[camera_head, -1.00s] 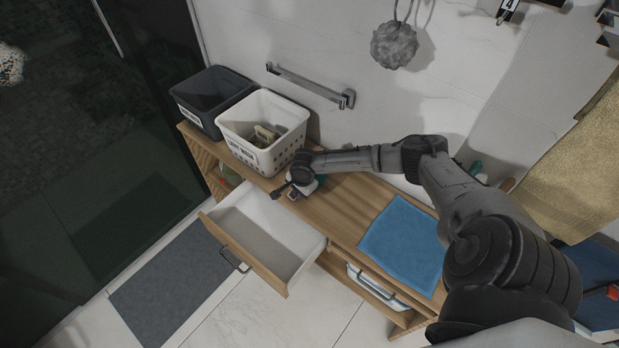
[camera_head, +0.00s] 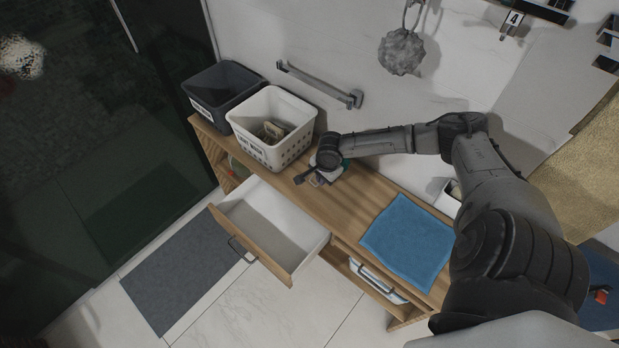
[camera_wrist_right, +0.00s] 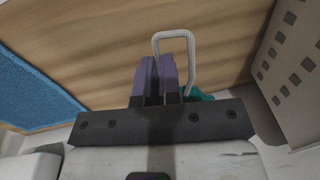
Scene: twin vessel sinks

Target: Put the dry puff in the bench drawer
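A grey puff (camera_head: 402,52) hangs by a loop on the wall at the top of the head view. A pale puff-like ball (camera_head: 20,57) shows at the far left against the dark glass. I cannot tell which is dry. My right gripper (camera_head: 314,181) is low over the wooden bench. In the right wrist view its purple fingers (camera_wrist_right: 157,78) are close together. A pale loop (camera_wrist_right: 185,42) stands at them, and a bit of teal (camera_wrist_right: 200,95) shows behind the gripper body. Whether the fingers hold the loop is unclear. The bench drawer (camera_head: 263,252) is pulled open and empty. My left gripper is out of view.
A white basket (camera_head: 262,150) and a dark basket (camera_head: 208,112) stand on the bench's left end. A blue towel (camera_head: 408,243) lies at its right end. A towel bar (camera_head: 318,83) is on the wall. A grey mat (camera_head: 180,280) lies beyond the drawer.

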